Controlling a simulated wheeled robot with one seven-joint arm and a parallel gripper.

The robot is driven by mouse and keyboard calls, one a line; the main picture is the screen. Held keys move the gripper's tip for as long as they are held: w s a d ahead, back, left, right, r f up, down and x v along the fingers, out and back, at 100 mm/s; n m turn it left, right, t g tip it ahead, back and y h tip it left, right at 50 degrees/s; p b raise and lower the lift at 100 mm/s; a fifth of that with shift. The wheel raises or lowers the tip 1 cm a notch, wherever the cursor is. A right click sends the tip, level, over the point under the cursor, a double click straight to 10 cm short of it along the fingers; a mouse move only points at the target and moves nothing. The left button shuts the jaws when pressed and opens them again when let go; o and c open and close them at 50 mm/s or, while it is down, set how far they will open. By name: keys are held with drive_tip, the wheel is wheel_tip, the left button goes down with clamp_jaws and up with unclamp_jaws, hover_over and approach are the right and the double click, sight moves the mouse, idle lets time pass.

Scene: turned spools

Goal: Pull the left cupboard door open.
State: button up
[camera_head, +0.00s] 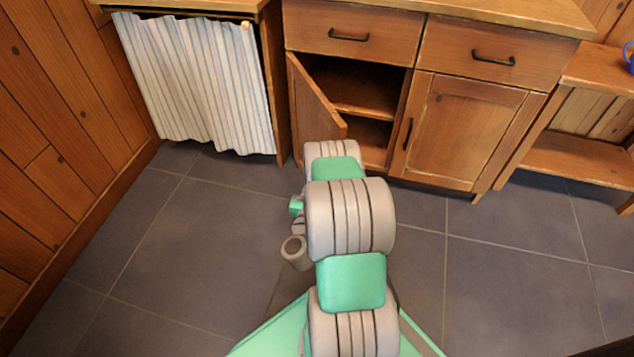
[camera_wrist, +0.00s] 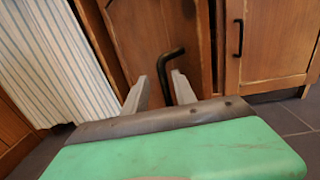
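The left cupboard door (camera_head: 316,98) stands partly open in the head view, hinged at its left edge, with the shelf inside showing to its right. In the wrist view the door's panel (camera_wrist: 145,30) is straight ahead, with its black bar handle (camera_wrist: 164,72). My gripper (camera_wrist: 160,82) is at this handle. Its two grey fingers are apart, and the handle lies between them, closer to the right finger. I cannot tell whether either finger touches it. In the head view my arm hides the gripper and the handle.
The right cupboard door (camera_head: 463,128) is shut; its handle (camera_wrist: 238,38) shows in the wrist view. Two shut drawers (camera_head: 345,38) (camera_head: 490,62) are above. A striped curtain (camera_head: 200,85) hangs at left, and a low wooden shelf (camera_head: 580,158) stands at right. The tiled floor (camera_head: 150,240) is clear at left.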

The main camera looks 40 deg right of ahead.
drive_tip(key=p+v, duration=0.1)
drive_tip(key=v, duration=0.6)
drive_tip(key=shift+s+a, duration=0.25)
